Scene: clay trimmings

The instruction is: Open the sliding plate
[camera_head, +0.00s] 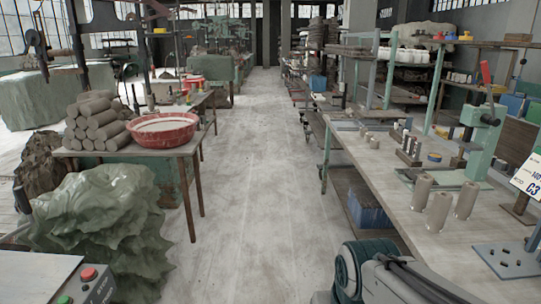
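I cannot make out for certain which thing is the sliding plate. A grey metal plate (507,262) with several holes lies at the front right of the workbench, but I cannot tell whether it slides. My gripper is not in view.
A wooden workbench (385,190) runs along the right, with several clay cylinders (438,212) on it. At left, a table holds a red basin (162,130) and stacked clay rolls (95,122). A green-wrapped mound (100,225) is nearer. The middle aisle (258,170) is clear.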

